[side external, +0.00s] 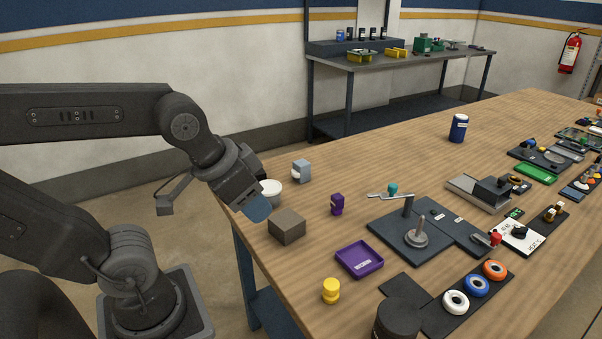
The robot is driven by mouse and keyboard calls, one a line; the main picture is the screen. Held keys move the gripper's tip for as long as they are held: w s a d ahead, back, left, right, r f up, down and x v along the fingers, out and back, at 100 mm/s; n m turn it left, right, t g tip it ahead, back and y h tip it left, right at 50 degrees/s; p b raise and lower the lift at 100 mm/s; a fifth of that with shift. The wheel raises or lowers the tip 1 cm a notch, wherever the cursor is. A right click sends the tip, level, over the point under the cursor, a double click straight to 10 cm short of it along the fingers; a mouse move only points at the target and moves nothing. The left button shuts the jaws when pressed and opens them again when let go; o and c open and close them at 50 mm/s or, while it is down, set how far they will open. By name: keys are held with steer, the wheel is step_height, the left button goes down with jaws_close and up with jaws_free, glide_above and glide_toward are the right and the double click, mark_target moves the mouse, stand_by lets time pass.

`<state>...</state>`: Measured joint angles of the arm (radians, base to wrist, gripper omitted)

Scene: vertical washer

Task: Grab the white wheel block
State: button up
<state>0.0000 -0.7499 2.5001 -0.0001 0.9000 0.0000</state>
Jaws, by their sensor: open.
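A white wheel-shaped ring (456,302) lies on a dark strip at the front right, in a row with a blue ring (476,285) and an orange ring (494,269). It looks like the white wheel block. My gripper (257,209) is at the left edge of the table, far to the left of the white ring and apart from it. Its jaws are open, with nothing seen between them; a blue fingertip shows, and the gap is hard to see from this side.
A brown-grey block (287,227) and a white round container (271,192) are close to my gripper. A purple tray (359,260), a yellow knob-shaped piece (331,291) and a dark base with an upright post (417,234) stand between my gripper and the white ring.

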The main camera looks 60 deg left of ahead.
steer(key=shift+o, duration=0.3)
steer(key=o, duration=0.9)
steer(key=w+a+r+n+g+y, duration=0.1)
steer(key=w+a+r+n, duration=0.15)
steer(key=w, duration=0.35)
steer(key=w+a+r+n+g, duration=0.1)
steer(key=w+a+r+n, duration=0.1)
steer(key=w+a+n, duration=0.3)
steer(key=n+g, duration=0.4)
steer(key=n, duration=0.7)
glide_above(299, 172)
steer(key=w, duration=0.2)
step_height(299, 172, down, 14)
steer(key=shift+s+f+n+y, duration=0.2)
steer(key=shift+n+y, duration=0.05)
steer(key=shift+y, duration=0.15)
steer(key=f, duration=0.4)
steer(key=a+f, duration=0.1)
steer(key=f, duration=0.3)
steer(key=a+f, duration=0.1)
steer(key=f, duration=0.4)
steer(key=shift+s+f, duration=0.1)
steer(key=shift+s, duration=0.05)
